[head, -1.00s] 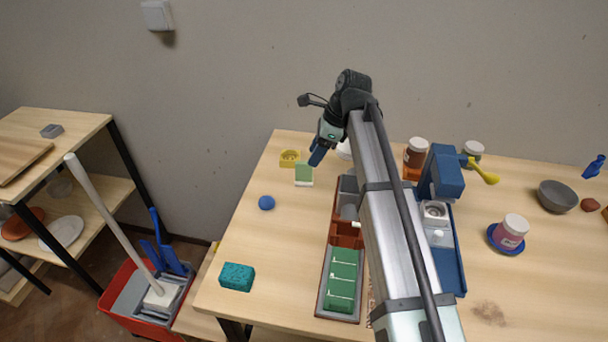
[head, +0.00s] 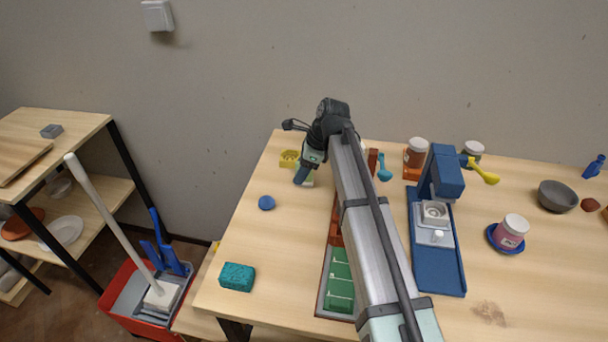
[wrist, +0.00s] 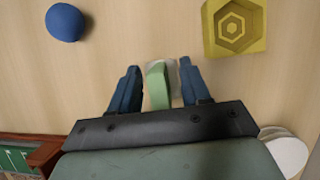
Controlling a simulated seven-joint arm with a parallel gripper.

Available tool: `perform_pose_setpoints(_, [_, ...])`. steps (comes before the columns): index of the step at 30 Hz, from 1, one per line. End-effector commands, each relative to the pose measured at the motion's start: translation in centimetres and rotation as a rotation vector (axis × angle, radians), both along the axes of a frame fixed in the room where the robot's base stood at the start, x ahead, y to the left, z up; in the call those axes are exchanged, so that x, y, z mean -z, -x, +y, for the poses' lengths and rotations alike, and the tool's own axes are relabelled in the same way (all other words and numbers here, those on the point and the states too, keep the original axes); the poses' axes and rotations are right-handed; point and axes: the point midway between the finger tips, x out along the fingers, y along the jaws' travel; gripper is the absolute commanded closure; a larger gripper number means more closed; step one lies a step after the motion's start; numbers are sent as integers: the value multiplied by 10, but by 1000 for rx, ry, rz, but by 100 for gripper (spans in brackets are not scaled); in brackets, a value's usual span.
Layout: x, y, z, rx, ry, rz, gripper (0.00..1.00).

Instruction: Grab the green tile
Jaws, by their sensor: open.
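The green tile (wrist: 157,86), with a whitish part along its edge, shows in the wrist view between the two blue fingers of my gripper (wrist: 159,68). The fingers are open, with a gap visible on each side of the tile. In the head view my gripper (head: 301,178) is low at the table's back left, and it hides most of the tile. More green pieces lie in a tray (head: 321,300) partly covered by my arm.
A blue ball (head: 266,203) and a yellow block with a hexagonal recess (head: 289,158) are near the gripper. A teal sponge (head: 237,277) lies at the front left. A blue press (head: 440,225) stands right of my arm. The table's left part is mostly clear.

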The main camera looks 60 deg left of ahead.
Motion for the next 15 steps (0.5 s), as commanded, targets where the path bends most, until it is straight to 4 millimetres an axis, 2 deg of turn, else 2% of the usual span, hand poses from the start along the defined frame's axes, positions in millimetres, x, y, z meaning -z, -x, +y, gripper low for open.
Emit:
perform_pose_setpoints(5, [0, 0, 0, 0, 0, 0, 54])
perform_pose_setpoints(15, [-1, 0, 0, 0, 0, 0, 87])
